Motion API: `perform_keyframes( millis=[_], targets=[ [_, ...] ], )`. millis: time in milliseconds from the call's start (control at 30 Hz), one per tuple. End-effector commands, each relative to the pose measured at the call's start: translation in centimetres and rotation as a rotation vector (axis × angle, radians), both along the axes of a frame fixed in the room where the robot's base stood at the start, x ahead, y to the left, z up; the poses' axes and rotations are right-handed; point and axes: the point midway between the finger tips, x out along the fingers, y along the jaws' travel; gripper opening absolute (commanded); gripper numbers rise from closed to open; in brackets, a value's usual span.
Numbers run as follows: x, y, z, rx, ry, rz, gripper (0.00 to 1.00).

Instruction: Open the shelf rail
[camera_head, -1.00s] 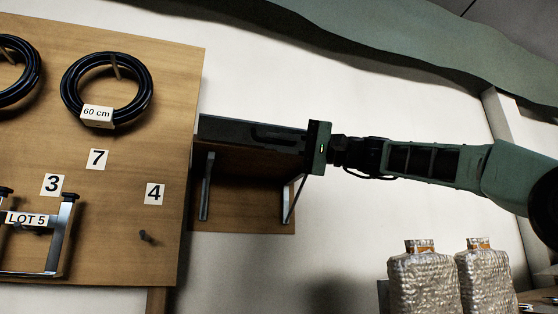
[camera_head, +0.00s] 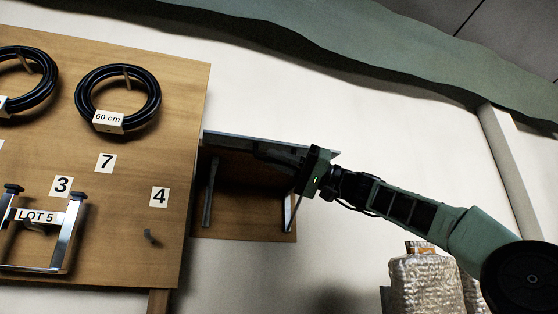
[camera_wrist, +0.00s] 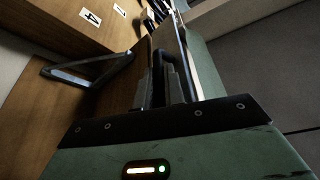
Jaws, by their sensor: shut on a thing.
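The shelf rail (camera_head: 225,138) runs along the top of a small wooden shelf (camera_head: 250,221) to the right of the pegboard. It shows as a thin grey strip in the head view and as a long strip with a bright edge (camera_wrist: 188,50) in the wrist view. My gripper (camera_head: 262,153) reaches it from the right, with my wrist tilted. In the wrist view my gripper (camera_wrist: 168,80) is shut on a dark bar on the rail's side. The fingers hide part of the bar, so its exact shape is unclear.
Metal brackets (camera_head: 209,195) support the shelf. The wooden board (camera_head: 125,190) at left carries black hose coils (camera_head: 117,96), number labels and a metal frame marked LOT 5 (camera_head: 36,216). Foil-wrapped containers (camera_head: 428,286) stand below my arm. The wall right of the shelf is bare.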

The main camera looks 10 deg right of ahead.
Motion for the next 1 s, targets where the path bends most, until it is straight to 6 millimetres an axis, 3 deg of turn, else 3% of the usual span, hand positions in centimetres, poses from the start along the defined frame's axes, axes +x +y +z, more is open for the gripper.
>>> perform_keyframes(
  millis=[367,400,433,767,1000],
  targets=[
    [0.1,-0.1,0.0,0.002,-0.004,-0.004,0.00],
    [0.1,-0.1,0.0,0.002,-0.004,-0.004,0.14],
    [0.1,-0.1,0.0,0.002,-0.004,-0.004,0.20],
    [0.1,-0.2,-0.1,0.001,-0.004,-0.002,0.20],
    [0.1,-3.4,-1.5,0.001,-0.003,-0.005,0.20]
  ],
)
